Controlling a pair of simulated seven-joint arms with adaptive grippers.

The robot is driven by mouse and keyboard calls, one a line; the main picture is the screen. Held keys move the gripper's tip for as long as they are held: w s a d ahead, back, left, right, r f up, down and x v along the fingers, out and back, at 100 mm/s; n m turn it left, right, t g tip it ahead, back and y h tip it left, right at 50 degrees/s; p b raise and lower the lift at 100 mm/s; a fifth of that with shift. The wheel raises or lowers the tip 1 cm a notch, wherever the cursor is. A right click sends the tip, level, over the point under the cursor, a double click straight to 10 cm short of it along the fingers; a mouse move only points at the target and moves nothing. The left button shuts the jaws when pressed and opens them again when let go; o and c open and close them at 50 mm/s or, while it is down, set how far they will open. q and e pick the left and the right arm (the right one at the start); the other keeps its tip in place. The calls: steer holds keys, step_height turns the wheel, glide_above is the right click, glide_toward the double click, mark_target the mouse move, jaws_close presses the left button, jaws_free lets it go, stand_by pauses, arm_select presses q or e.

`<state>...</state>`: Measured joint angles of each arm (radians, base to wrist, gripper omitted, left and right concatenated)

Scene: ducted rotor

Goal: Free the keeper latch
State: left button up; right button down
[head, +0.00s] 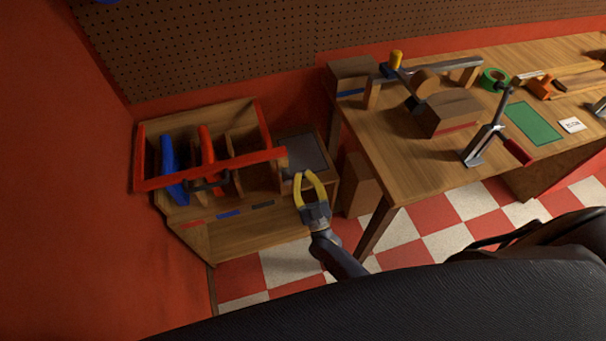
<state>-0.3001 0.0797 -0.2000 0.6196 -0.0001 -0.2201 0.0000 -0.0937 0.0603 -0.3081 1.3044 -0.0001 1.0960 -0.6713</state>
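My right gripper (303,174) has yellow fingers. It is above the right end of a wooden rack, near a dark square panel (302,152), with a gap between its fingertips and nothing seen between them. A red bar (215,169) crosses the rack's front, and its right end (281,156) is just left of the gripper, apart from it. A small dark bracket (210,183) sits under the bar's middle. I cannot tell which of these parts is the keeper latch. My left gripper is not in view.
The rack (240,237) holds a blue piece (172,165) and a red piece (207,148) between wooden dividers. A workbench (405,165) at right carries wooden blocks, a clamp (487,140), green tape (493,79) and a green mat (533,122). A red wall stands close at left.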

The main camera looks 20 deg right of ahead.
steer(key=shift+f, duration=0.1)
steer(key=shift+d+f+m+h, duration=0.2)
steer(key=shift+f+m+h, duration=0.5)
steer(key=shift+m, duration=0.4)
steer(key=shift+r, duration=0.1)
steer(key=shift+r, duration=0.5)
steer(key=s+f, duration=0.1)
steer(key=s, duration=0.8)
steer(key=shift+s+f, duration=0.15)
steer(key=shift+f, duration=0.25)
